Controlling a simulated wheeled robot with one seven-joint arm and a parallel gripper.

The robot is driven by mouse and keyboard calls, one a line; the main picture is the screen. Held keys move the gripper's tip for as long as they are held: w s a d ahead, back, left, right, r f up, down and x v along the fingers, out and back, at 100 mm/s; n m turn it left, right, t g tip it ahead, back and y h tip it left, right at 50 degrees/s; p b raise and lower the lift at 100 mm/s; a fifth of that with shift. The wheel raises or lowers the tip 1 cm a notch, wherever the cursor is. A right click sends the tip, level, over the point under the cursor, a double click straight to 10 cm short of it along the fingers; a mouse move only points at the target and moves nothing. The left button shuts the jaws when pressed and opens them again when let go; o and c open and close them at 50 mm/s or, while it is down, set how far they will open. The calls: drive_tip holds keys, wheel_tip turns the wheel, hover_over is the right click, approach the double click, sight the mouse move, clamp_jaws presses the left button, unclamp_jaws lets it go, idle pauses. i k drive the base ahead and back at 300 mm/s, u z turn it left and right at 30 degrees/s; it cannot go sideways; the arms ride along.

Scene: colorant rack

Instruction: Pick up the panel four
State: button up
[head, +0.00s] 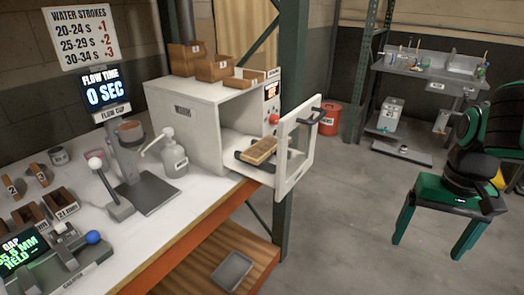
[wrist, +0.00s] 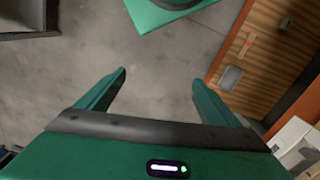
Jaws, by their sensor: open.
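My gripper (head: 428,250) is open and empty at the right of the head view, fingers pointing down over the bare floor. The wrist view shows the open gripper (wrist: 160,78) with nothing between its fingers. Small brown panels stand on the bench at the far left of the head view. One seems marked 4 (head: 40,175) and another is marked 2 (head: 11,186); the marks are small. A golden-brown panel (head: 258,151) lies at the mouth of the open white cabinet (head: 185,115), with no readable number. My gripper is far from all of these.
The cabinet door (head: 297,150) stands open past the bench edge. A flow cup stand (head: 140,185), a bottle (head: 174,158) and a gap gauge (head: 60,255) occupy the bench. A grey tray (head: 232,270) lies on the lower shelf. The floor between bench and gripper is clear.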

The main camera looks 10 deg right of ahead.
sight(258, 152)
drive_tip(key=z, duration=1.15)
drive_tip(key=k, duration=1.75)
drive_tip(key=u, duration=0.9)
drive_tip(key=i, duration=1)
